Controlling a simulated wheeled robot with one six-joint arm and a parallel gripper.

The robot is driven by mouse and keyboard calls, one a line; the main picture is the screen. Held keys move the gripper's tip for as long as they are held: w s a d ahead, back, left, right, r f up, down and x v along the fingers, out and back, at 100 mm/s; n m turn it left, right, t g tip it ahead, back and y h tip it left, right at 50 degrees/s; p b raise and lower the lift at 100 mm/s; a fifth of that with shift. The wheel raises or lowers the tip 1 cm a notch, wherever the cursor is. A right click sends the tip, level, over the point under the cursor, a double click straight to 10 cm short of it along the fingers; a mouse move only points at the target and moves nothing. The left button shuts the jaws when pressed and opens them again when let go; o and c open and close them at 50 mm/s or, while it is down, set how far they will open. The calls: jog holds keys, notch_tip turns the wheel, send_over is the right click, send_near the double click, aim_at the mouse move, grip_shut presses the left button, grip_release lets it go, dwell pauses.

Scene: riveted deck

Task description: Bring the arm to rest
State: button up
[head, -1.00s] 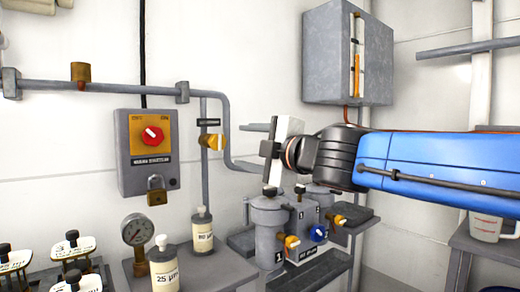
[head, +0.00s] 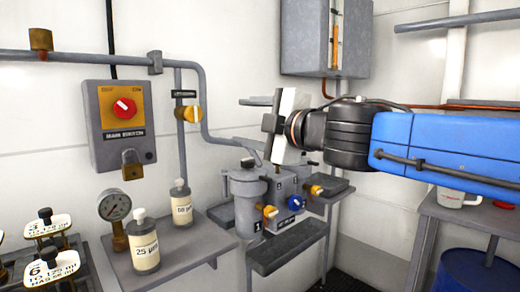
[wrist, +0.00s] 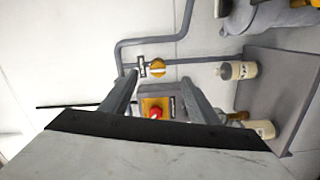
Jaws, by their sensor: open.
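My gripper (head: 240,121) is open and empty, held up in front of the white wall with its fingers pointing left in the head view. The blue and black arm reaches in from the right behind it. In the wrist view, the two grey fingers (wrist: 158,92) stand apart. A grey switch box with a red knob (wrist: 155,113) shows between and beyond them. Nothing is seen between the fingers in contact with them.
The switch box (head: 105,150) with a padlock hangs at left. A yellow-handled valve (head: 187,114) sits on the pipe. Labelled bottles (head: 146,250) and a gauge (head: 114,207) stand on a shelf. A grey cabinet (head: 306,40) hangs above.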

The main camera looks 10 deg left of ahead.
jog(key=w+d+f+m+t+h, duration=0.1)
jog(key=d+f+m+h, duration=0.7)
jog(key=d, duration=0.7)
jog(key=w+d+f+m+h, duration=0.1)
jog(key=d+f+m+h, duration=0.3)
jog(key=d+f+m, duration=0.55)
jog(key=s+d+f+m+g+h, duration=0.1)
jog(key=s+d+f+m+g, duration=0.15)
jog(key=s+d+f, duration=0.35)
jog(key=s+d+f+m+g+h, duration=0.1)
jog(key=s+d+f+g+h, duration=0.2)
jog(key=d+f, duration=0.55)
jog(key=s+f+m+g+y, duration=0.3)
jog(key=s+f, duration=0.7)
jog(key=s, duration=0.1)
jog(key=shift+s+a+m, duration=0.15)
jog(key=shift+s+m, duration=0.15)
jog(key=shift+s, duration=0.05)
